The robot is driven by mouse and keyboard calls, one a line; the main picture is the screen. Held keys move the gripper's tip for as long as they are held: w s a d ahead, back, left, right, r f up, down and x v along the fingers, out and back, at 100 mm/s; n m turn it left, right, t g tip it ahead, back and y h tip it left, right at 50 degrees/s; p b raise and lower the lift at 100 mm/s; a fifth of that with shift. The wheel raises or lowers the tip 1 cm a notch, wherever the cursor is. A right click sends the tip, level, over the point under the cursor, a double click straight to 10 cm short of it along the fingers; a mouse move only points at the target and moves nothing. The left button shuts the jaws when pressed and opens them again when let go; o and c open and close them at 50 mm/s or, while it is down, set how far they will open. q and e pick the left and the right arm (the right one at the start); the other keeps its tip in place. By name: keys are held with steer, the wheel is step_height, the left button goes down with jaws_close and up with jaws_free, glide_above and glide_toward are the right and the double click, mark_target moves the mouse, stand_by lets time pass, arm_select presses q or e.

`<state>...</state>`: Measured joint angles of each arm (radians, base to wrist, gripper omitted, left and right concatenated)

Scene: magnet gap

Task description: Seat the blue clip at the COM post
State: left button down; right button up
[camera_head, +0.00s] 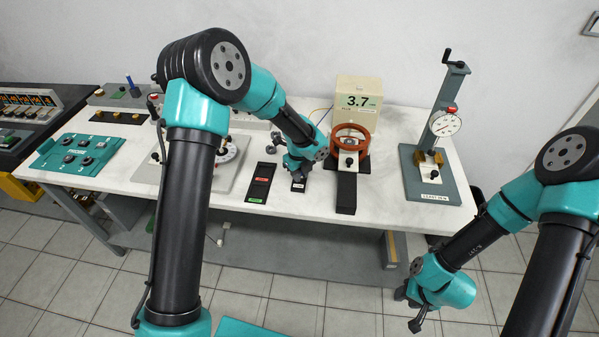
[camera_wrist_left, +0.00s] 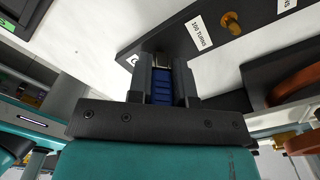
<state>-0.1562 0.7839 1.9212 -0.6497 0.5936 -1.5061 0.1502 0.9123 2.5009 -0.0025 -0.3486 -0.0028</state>
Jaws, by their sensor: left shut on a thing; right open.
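The blue clip (camera_wrist_left: 162,92) shows in the left wrist view between the two dark fingers of my left gripper (camera_wrist_left: 162,88), which is shut on it. The clip's metal end points at the edge of a black terminal board (camera_wrist_left: 190,50). A white label starting with "C" is partly hidden beside the left finger. The COM post itself is not clearly visible; whether the clip touches it I cannot tell. In the head view my left gripper (camera_head: 298,178) is low over the table, left of the coil. My right gripper (camera_head: 415,325) is open and empty, beyond the table's front edge.
A brass post (camera_wrist_left: 231,22) with a "100 TURNS" label stands on the board. The red coil (camera_head: 350,138) and its black base (camera_head: 346,190) are close right. A black tray (camera_head: 261,182) lies left. A dial gauge stand (camera_head: 432,175) stands far right.

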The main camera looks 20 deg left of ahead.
arm_select(q)
steer(key=shift+f, duration=0.3)
steer(key=c, duration=1)
jaws_free()
steer(key=shift+o, duration=0.2)
steer(key=shift+r, duration=0.15)
step_height(320, 180, up, 17)
steer(key=shift+r, duration=0.1)
